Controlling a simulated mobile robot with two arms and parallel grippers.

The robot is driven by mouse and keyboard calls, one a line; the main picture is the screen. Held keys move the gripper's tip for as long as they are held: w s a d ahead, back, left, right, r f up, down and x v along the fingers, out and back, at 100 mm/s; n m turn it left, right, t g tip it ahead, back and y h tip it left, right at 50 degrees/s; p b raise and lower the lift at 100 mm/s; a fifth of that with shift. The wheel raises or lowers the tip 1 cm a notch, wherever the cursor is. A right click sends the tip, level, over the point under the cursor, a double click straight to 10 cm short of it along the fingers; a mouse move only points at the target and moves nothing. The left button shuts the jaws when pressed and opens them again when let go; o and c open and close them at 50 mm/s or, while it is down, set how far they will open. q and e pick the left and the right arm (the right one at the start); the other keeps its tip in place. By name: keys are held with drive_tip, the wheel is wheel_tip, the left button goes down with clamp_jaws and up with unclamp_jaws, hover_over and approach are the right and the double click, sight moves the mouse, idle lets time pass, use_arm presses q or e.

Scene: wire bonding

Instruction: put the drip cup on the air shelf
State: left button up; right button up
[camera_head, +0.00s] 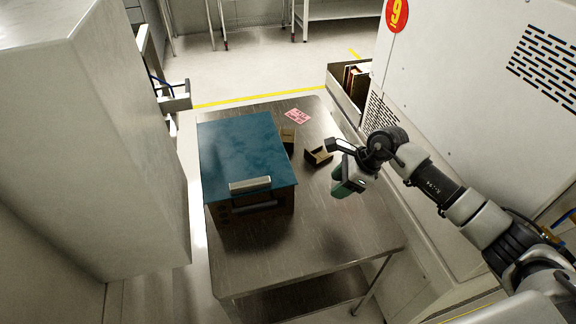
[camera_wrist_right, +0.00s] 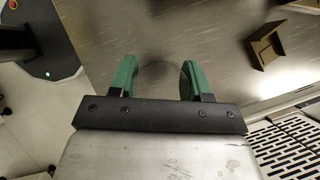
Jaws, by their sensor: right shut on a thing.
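My right gripper (camera_head: 345,178) hangs over the right part of the steel table, its green fingers pointing down and left. In the right wrist view its two fingers (camera_wrist_right: 158,78) stand apart, with a faint, see-through, rounded thing between them. This thing is probably the drip cup, but its outline is hard to make out and it cannot be told apart in the head view. I cannot tell which surface is the air shelf. My left gripper is out of view.
A blue-topped box with a front handle (camera_head: 240,150) stands on the steel table (camera_head: 300,258). Small open brown boxes (camera_head: 318,156) and a pink-printed sheet (camera_head: 297,116) lie behind. A tall white cabinet (camera_head: 470,70) is at the right. The table's front is clear.

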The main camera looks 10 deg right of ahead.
use_arm(q)
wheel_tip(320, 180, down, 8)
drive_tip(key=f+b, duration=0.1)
drive_tip(key=b, duration=0.7)
use_arm(e)
approach(304, 189)
drive_tip(key=shift+s+a+f, duration=0.1)
drive_tip(key=shift+s+a, duration=0.15)
drive_tip(key=shift+a, duration=0.35)
drive_tip(key=shift+s+a+f, duration=0.15)
drive_tip(key=shift+s+a, duration=0.1)
drive_tip(key=shift+a, duration=0.35)
drive_tip(key=shift+w+a+f+b, duration=0.15)
drive_tip(key=shift+w+f+b, duration=0.05)
drive_tip(key=shift+w+b, duration=0.3)
drive_tip(key=shift+w+a+f+b, duration=0.15)
drive_tip(key=shift+w+f+b, duration=0.15)
drive_tip(key=shift+w, duration=0.25)
wheel_tip(304, 189, down, 3)
drive_tip(key=shift+f+b, duration=0.2)
drive_tip(key=shift+b, duration=0.85)
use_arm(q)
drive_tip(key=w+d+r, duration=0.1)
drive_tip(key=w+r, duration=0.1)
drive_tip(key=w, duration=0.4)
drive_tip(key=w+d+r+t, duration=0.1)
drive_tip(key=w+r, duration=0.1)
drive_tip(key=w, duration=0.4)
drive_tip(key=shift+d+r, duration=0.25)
